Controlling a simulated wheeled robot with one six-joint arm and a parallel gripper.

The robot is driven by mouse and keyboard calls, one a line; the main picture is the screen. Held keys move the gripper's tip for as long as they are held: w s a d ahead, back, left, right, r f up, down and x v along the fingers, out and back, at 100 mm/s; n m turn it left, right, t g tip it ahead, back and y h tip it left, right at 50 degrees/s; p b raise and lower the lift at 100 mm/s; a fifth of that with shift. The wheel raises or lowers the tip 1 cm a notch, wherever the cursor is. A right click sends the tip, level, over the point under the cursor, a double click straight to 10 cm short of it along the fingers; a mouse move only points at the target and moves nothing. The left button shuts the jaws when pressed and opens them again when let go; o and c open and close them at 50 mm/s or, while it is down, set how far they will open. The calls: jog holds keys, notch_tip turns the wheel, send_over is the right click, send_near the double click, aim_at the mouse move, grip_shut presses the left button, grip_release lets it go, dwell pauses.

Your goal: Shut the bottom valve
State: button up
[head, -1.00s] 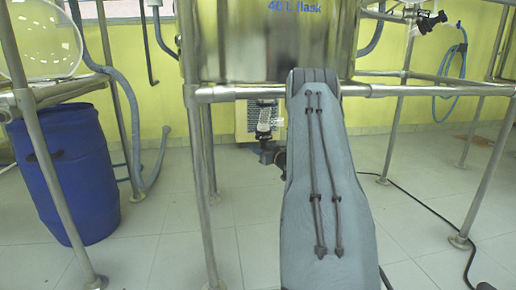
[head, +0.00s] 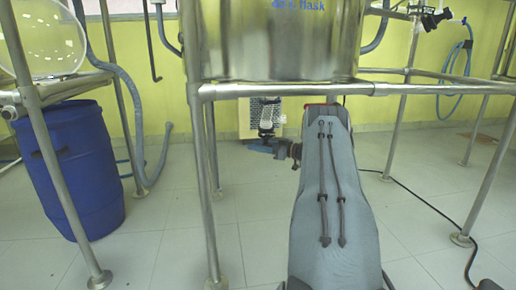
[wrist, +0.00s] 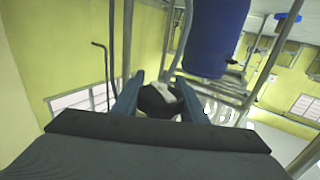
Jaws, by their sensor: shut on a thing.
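The bottom valve (head: 267,130) hangs below the steel vessel (head: 280,45) marked as a flask, under a clear ribbed outlet (head: 267,108). My gripper (head: 260,146) reaches it from the right, low behind the frame bar, and is small in the head view. In the wrist view my gripper (wrist: 158,95) has its two blue fingers on either side of a dark block with a grey top, which looks like the valve's handle (wrist: 160,98). The fingers are shut on it. The handle's exact turn is too small to tell in the head view.
A steel frame bar (head: 285,90) crosses above my arm, with a post (head: 208,180) on the left. A blue barrel (head: 72,165) stands at the left and a black cable (head: 430,205) lies on the floor at the right. The tiled floor between is mostly clear.

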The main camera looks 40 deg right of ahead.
jog(key=n+g+y+b, duration=0.1)
jog(key=b, duration=0.1)
jog(key=n+g+y+b, duration=0.1)
jog(key=y+b, duration=0.1)
jog(key=b, duration=0.1)
jog(key=a+n+g+y+b, duration=0.1)
jog(key=y+b, duration=0.1)
jog(key=shift+s+f+n+b, duration=0.25)
jog(key=shift+s+n+b, duration=0.1)
jog(key=shift+n, duration=0.05)
jog(key=shift+s+a+r+n+g+y+b, duration=0.1)
jog(key=shift+r+n+g+y+b, duration=0.15)
jog(key=shift+g+b, duration=0.45)
jog(key=o, duration=1.1)
jog(key=shift+c, duration=0.2)
